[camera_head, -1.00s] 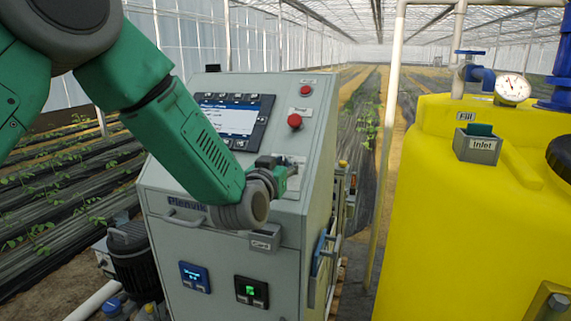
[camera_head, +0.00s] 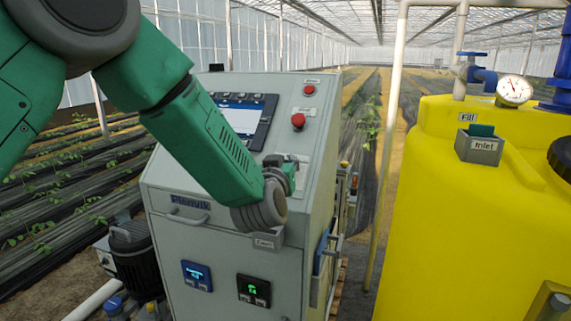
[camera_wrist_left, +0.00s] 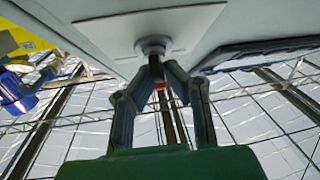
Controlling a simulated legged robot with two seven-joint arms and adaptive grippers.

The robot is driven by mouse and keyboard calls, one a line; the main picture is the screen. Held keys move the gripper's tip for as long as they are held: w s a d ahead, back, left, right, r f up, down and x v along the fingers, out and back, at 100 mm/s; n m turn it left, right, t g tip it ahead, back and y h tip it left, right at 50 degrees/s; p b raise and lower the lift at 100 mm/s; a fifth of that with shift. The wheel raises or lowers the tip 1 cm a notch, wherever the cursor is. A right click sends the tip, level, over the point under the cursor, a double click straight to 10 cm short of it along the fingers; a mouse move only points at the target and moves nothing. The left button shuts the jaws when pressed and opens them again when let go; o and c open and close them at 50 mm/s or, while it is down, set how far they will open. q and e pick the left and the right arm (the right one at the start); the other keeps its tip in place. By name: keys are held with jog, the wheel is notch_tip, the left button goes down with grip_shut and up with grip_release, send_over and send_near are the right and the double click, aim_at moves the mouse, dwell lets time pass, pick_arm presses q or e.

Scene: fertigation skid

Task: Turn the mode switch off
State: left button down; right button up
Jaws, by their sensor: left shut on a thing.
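The mode switch (camera_wrist_left: 152,45) shows in the left wrist view as a round grey collar on a pale plate, with a dark handle between my fingertips. My left gripper (camera_wrist_left: 157,72) is shut on this handle. In the head view the left gripper (camera_head: 291,166) is at the sloped panel of the grey control cabinet (camera_head: 225,240), below the red buttons. The gripper and wrist hide most of the switch there, so I cannot read its position. My right gripper is in neither view.
Two red buttons (camera_head: 298,121) and a display (camera_head: 243,117) sit on the panel near my arm. A small holder (camera_head: 267,241) sticks out below my wrist. A yellow tank (camera_head: 450,210) with an inlet box (camera_head: 478,149) stands at the right, across a gap.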

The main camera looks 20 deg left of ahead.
pick_arm(q)
jog(key=n+g+y, duration=0.1)
jog(key=n+y, duration=0.2)
jog(key=n, duration=0.1)
jog(key=shift+f+n+y+p, duration=0.15)
jog(key=shift+n+y+p, duration=0.15)
jog(key=shift+n, duration=0.1)
jog(key=shift+f+n+g+y+p, duration=0.1)
jog(key=shift+n+g+y+p, duration=0.25)
jog(key=shift+n+g+y, duration=0.55)
jog(key=shift+n+g+y+p, duration=0.35)
jog(key=shift+n+g, duration=0.25)
jog(key=shift+n, duration=0.7)
jog(key=c, duration=1.7)
grip_release()
jog(key=shift+y, duration=0.25)
jog(key=shift+w+f, duration=0.15)
jog(key=shift+w, duration=0.15)
jog(key=shift+s+d+r, duration=0.1)
jog(key=shift+s+r, duration=0.1)
jog(key=shift+s, duration=0.25)
jog(key=v, duration=1.1)
jog(key=shift+d+f, duration=0.15)
jog(key=shift+w, duration=0.1)
